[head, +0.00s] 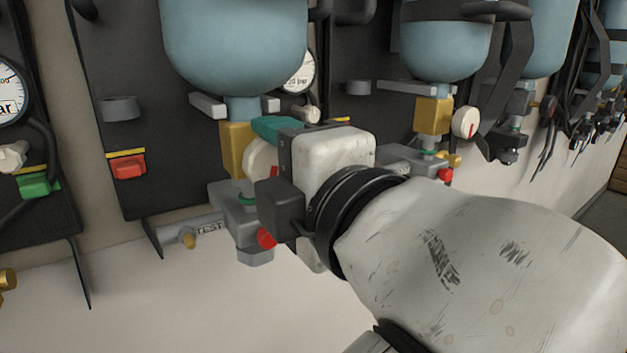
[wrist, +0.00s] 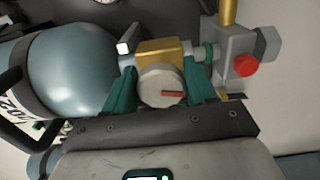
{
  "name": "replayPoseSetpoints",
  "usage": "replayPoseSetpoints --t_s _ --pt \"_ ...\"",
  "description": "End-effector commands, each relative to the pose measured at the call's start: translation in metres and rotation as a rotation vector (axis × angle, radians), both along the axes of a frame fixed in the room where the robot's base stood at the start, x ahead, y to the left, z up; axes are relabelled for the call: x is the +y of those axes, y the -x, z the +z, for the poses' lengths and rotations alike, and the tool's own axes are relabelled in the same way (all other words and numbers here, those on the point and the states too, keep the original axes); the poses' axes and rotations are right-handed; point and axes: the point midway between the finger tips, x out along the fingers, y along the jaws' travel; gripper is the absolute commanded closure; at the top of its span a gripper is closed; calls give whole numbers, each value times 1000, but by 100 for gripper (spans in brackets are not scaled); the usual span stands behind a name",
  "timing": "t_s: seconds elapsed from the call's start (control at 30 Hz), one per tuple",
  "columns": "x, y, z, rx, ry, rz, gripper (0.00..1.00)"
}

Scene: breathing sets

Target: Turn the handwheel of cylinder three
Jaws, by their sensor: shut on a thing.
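A cream handwheel (wrist: 161,86) with a red mark sits on a brass valve block (wrist: 160,52) at the neck of a blue-grey cylinder (wrist: 68,72). In the head view the handwheel (head: 258,158) is partly hidden behind my gripper, under the cylinder (head: 235,45). My gripper (wrist: 162,90) has one teal finger on each side of the handwheel and is shut on it. The red mark points to the right in the wrist view. I cannot read a number that tells which cylinder this is.
A red knob (head: 267,238) and grey fitting sit just below the valve. A pipe marked TEST (head: 208,228) runs left of it. Another cylinder (head: 442,45) with its own cream handwheel (head: 466,122) hangs to the right. The pale wall below is clear.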

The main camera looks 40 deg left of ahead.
Motion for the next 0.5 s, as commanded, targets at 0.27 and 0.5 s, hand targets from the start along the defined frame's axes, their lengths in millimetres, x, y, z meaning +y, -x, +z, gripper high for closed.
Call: replayPoseSetpoints --t_s 0.27,0.5 --pt "0 0 -3 -155 69 0 74" --pt "1 0 -2 -219 97 0 74"
